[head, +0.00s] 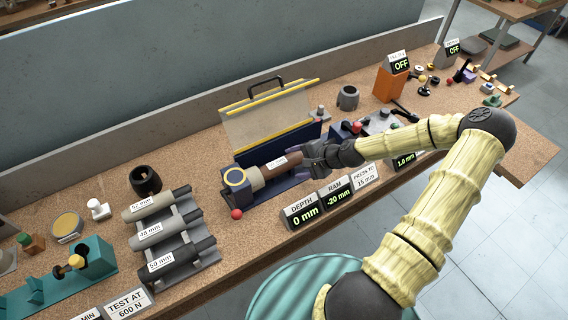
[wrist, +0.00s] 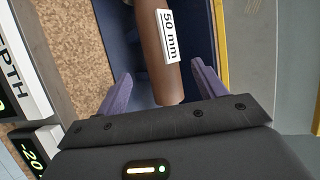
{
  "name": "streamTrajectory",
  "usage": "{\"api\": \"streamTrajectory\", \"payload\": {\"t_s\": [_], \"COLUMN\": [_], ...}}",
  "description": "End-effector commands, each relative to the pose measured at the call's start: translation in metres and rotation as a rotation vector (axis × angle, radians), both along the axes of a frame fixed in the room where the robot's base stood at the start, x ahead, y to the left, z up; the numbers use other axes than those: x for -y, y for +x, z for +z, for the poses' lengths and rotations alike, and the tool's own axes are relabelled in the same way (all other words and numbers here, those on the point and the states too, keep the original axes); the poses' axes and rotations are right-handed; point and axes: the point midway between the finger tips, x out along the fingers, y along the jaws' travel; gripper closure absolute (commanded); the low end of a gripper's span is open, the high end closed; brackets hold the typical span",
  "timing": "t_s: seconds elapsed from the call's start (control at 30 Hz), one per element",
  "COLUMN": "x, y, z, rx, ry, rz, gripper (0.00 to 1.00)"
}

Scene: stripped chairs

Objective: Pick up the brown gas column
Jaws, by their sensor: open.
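The brown gas column (head: 291,163) lies on its side in a dark blue cradle (head: 245,197) in the head view. Its left end is near a tan collar and a yellow-ringed block. In the wrist view the brown column (wrist: 150,60) carries a white "50 mm" label, and its near end is in plain sight. My gripper (head: 312,157) is at the column's right end. In the wrist view its purple fingers (wrist: 162,82) are open, one on each side of the column's end, with gaps visible. The column's far end is cut off there.
A raised clear guard with yellow edges (head: 270,112) stands behind the cradle. Display boxes (head: 302,213) line the bench's front edge. Several grey columns rest in a rack (head: 190,262) at left. A red ball (head: 237,214) sits before the cradle.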

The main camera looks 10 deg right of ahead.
Motion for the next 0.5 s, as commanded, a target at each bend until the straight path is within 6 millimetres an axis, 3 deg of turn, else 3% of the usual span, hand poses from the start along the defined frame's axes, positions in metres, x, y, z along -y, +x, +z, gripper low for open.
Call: {"api": "streamTrajectory", "payload": {"t_s": [0.27, 0.5], "x": [-0.005, -0.027], "y": [0.003, 0.019], "z": [-0.002, -0.022], "rx": [0.0, -0.001], "ry": [0.001, 0.002], "rz": [0.002, 0.002], "gripper": [0.3, 0.3]}}
